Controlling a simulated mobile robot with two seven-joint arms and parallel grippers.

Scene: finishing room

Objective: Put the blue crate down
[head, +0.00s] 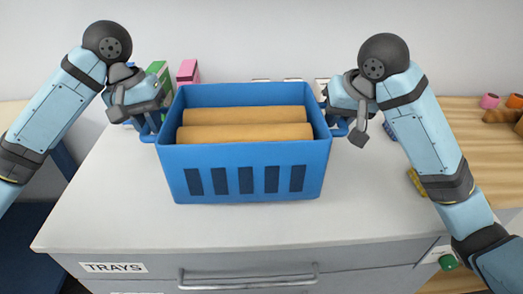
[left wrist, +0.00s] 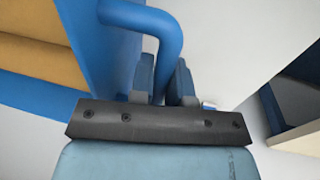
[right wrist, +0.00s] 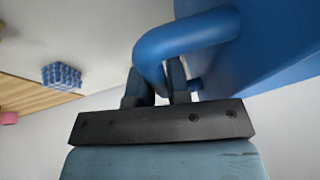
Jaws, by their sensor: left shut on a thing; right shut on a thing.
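The blue crate (head: 245,185) is in the middle of the head view, over the grey-white top of the drawer cabinet. It looks level and holds two tan rolls (head: 245,133) lying side by side. My left gripper (head: 148,130) is shut on the crate's left handle, which shows as a blue bar in the left wrist view (left wrist: 160,25). My right gripper (head: 345,125) is shut on the right handle, also seen in the right wrist view (right wrist: 185,35). Whether the crate's base touches the top I cannot tell.
The cabinet top (head: 230,230) is clear in front of the crate. Green and pink boxes (head: 188,72) stand behind it at left. A blue bumpy object (right wrist: 62,76) and a yellow item (head: 416,181) lie right. A wooden surface (head: 465,135) adjoins on the right.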

